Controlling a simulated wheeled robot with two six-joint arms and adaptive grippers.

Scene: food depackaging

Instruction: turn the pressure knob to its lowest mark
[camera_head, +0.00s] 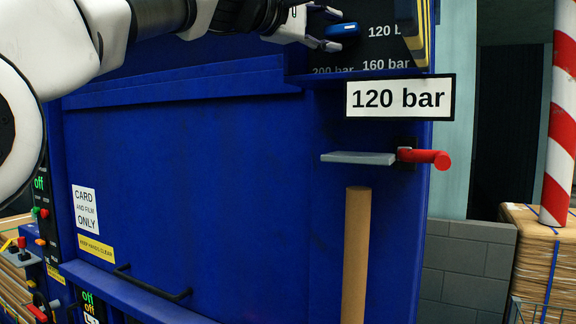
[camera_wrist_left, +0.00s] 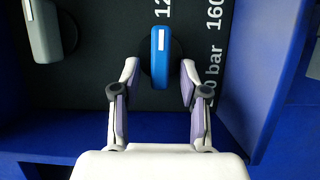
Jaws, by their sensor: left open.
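The blue pressure knob (camera_wrist_left: 160,58) sits on a dark dial plate, its white pointer line toward the mark that begins "12". It also shows at the top of the head view (camera_head: 345,30), next to the marks "120 b", "160 bar" and "200 bar". My left gripper (camera_wrist_left: 159,76) is open, with one finger on each side of the knob; in the wrist view, small gaps show between the fingers and the knob. The gripper also shows in the head view (camera_head: 326,28). A sign (camera_head: 399,97) below reads "120 bar". My right gripper is out of view.
A grey knob (camera_wrist_left: 48,30) is left of the blue one in the wrist view. A red lever (camera_head: 425,158) and a grey plate (camera_head: 358,158) stick out below the sign. A brown post (camera_head: 356,255) stands under them. A black handle (camera_head: 150,287) crosses the blue panel.

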